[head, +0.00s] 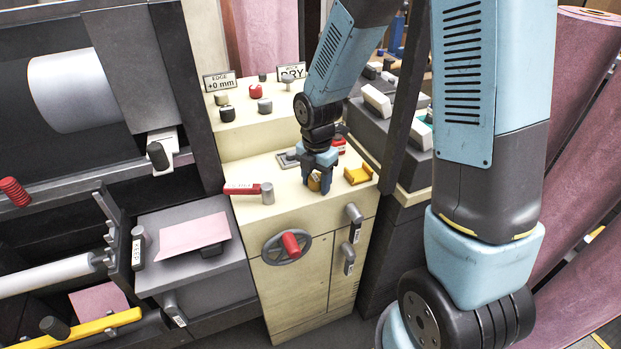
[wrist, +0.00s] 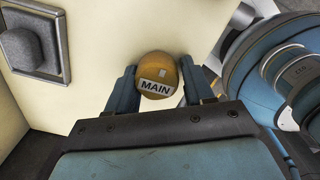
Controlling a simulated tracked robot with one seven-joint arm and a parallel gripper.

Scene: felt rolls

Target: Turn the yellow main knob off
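The yellow main knob (wrist: 160,70) is round, with a "MAIN" label and a small pale mark on its face. In the head view the knob (head: 314,184) shows only partly between the fingers, on the cream cabinet top. My gripper (head: 319,187) points down over it. In the wrist view the gripper's (wrist: 159,78) two blue fingers lie along the left and right sides of the knob, with no clear gap between them and it. The label reads slightly tilted. The knob's base is hidden.
A yellow bracket (head: 358,175) stands close right of my gripper, with a red knob (head: 339,145) behind. A red-handled lever (head: 242,188) lies to the left. A raised step with several knobs and signs (head: 219,81) is behind. A handwheel (head: 286,246) is on the cabinet front.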

